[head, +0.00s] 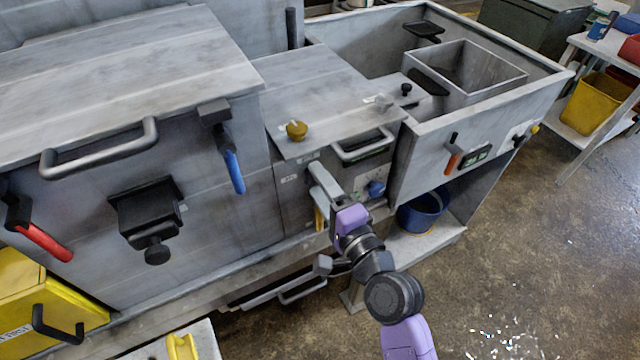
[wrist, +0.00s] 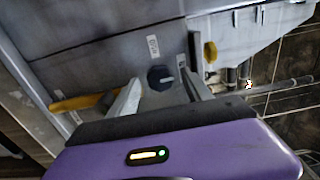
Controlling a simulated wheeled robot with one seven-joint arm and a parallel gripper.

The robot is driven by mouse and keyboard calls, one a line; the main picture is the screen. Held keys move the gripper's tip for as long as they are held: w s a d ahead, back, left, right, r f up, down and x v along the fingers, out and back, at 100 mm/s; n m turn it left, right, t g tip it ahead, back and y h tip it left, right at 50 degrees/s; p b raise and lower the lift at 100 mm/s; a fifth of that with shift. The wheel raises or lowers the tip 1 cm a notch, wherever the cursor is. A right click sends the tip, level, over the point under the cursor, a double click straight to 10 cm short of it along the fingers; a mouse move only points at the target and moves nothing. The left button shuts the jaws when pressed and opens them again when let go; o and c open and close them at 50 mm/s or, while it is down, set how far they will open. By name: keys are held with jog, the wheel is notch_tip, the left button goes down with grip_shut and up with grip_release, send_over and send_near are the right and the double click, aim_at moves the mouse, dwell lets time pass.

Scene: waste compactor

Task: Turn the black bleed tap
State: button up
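The black bleed tap (wrist: 160,77) is a round black knob with a pale mark, on the grey panel beside a small white label. It shows in the wrist view, between the two pale fingers of my gripper (wrist: 162,92). The fingers are spread, one on each side of the tap, with visible gaps to it. Whether the fingertips reach as deep as the knob is hard to tell. In the head view my gripper (head: 322,182) is at the panel's front and hides the tap.
A yellow lever (wrist: 84,103) is left of my gripper in the wrist view, and a yellow knob (wrist: 210,52) is to the right. In the head view a bar handle (head: 362,145) and a blue knob (head: 376,189) are close by. Open floor (head: 500,250) lies at right.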

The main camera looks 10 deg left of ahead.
grip_shut()
jog(key=shift+f+n+b, duration=0.1)
jog(key=shift+n+b, duration=6.45)
jog(key=shift+n, duration=1.65)
jog(key=shift+o, duration=0.7)
grip_release()
